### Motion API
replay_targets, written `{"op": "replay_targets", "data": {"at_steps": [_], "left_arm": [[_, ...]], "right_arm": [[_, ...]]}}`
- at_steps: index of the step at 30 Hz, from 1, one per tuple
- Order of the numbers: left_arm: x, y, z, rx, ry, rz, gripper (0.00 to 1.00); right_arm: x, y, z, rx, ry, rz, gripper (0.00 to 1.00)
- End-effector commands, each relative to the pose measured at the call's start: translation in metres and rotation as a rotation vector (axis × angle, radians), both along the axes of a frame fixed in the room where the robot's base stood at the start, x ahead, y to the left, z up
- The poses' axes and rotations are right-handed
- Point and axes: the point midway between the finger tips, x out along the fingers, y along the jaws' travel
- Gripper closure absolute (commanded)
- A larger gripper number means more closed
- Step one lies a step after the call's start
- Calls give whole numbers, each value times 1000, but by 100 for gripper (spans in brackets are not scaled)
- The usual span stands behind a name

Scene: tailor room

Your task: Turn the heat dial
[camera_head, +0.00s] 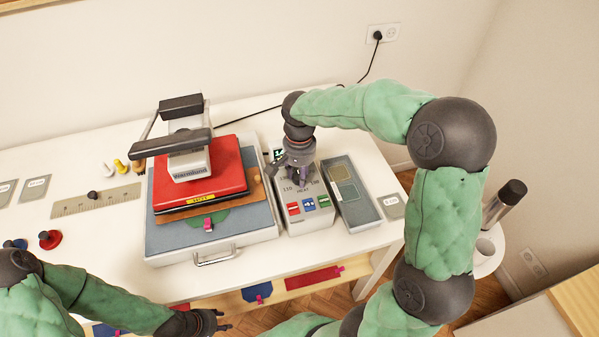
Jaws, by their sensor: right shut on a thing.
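The grey control box (318,218) stands on the white table, right of the heat press. My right gripper (299,178) reaches down onto the upper part of this face and is shut on the heat dial. The dial is mostly hidden by the fingers, so its setting cannot be read. My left gripper (224,320) is at the table's front edge, low in the picture, with its fingers apart and empty.
The heat press has a red upper plate (228,168) and a grey base (255,238) with a front handle. A grey tray (366,212) stands close right of the box. A ruler (75,204), spools and pins lie at the left.

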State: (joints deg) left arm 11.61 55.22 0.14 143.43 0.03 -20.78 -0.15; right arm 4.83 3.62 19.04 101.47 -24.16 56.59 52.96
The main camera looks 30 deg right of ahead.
Motion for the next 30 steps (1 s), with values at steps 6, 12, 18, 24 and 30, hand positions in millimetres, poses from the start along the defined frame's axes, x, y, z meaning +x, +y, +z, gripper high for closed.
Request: {"op": "replay_targets", "data": {"at_steps": [6,12,18,24,30], "left_arm": [[0,0,0,0,0,0,60],[0,0,0,0,0,0,60],[0,0,0,0,0,0,60],[0,0,0,0,0,0,60],[0,0,0,0,0,0,60]], "right_arm": [[0,0,-1,1,1,-12,95],[0,0,-1,1,1,-11,95],[0,0,-1,1,1,-11,40],[0,0,0,0,0,-11,40],[1,0,8,-1,-4,-11,40]]}}
